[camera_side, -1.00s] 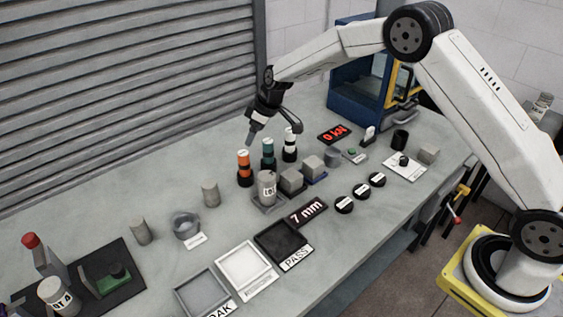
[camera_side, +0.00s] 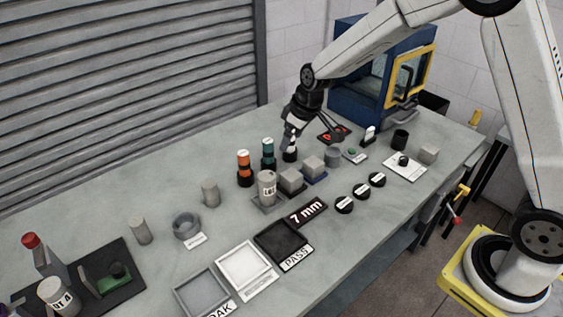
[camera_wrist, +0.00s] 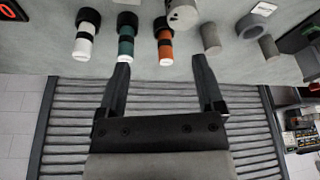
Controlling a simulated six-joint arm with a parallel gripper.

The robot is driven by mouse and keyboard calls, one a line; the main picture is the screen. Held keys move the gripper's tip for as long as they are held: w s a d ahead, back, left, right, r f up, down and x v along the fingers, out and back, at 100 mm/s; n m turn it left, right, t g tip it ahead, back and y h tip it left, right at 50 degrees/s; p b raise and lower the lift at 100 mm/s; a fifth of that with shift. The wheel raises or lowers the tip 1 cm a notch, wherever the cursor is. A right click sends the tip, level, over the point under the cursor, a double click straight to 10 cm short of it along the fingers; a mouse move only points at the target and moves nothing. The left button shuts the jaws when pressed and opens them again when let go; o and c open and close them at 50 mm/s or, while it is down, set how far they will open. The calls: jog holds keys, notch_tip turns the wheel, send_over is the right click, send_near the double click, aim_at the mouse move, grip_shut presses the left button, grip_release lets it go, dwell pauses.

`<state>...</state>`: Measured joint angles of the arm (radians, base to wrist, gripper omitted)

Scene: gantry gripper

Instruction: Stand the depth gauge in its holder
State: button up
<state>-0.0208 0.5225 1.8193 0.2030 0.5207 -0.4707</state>
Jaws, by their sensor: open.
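Three capped cylinders stand upright in black bases in the side view: orange (camera_side: 243,161), teal (camera_side: 268,150) and white (camera_side: 291,143). I cannot tell which is the depth gauge, or which base is its holder. My gripper (camera_side: 317,138) is open and empty, with one finger overlapping the white cylinder from the camera's side. In the wrist view my gripper (camera_wrist: 161,64) shows its fingers spread apart. The orange cylinder (camera_wrist: 165,42) lies between and beyond the fingertips there, with the teal one (camera_wrist: 126,38) by the left fingertip and the white one (camera_wrist: 84,40) further left.
Grey blocks (camera_side: 291,178) and a grey labelled can (camera_side: 267,186) stand close in front of the cylinders. A "7 mm" sign (camera_side: 307,212), a black tray (camera_side: 281,243) and black discs (camera_side: 361,190) lie nearer. A blue machine (camera_side: 352,95) stands behind. The table's back left is clear.

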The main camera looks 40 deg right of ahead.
jog(key=s+d+m, duration=0.1)
jog(key=s+m, duration=0.1)
jog(key=s, duration=0.9)
jog(key=s+d+m+h, duration=0.1)
jog(key=s, duration=0.9)
jog(key=shift+s+d+m+g, duration=0.3)
jog(key=shift+s+d+m, duration=0.1)
